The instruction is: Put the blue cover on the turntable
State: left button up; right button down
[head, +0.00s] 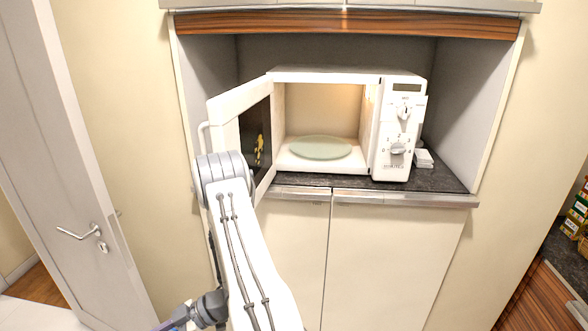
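The turntable (320,147) is a round, pale greenish glass plate lying flat inside the open, lit white microwave (398,160). Nothing is seen on it. I see no blue cover in the head view. One of my white arms rises from the bottom edge, with its grey joint in front of the microwave's open door. A dark grey part of my arm shows at the bottom left, with a small bluish-purple bit at the picture edge that I cannot identify. Neither gripper's fingers are in view.
The microwave door (230,101) stands open to the left, partly behind my arm. The microwave sits on a dark counter (440,181) in a niche above cream cupboards (395,250). A small white stack (424,158) lies to its right. A white room door (70,150) is at left.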

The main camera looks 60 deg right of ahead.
aim_at(321, 147)
jog(key=z, duration=1.15)
jog(key=i, duration=0.15)
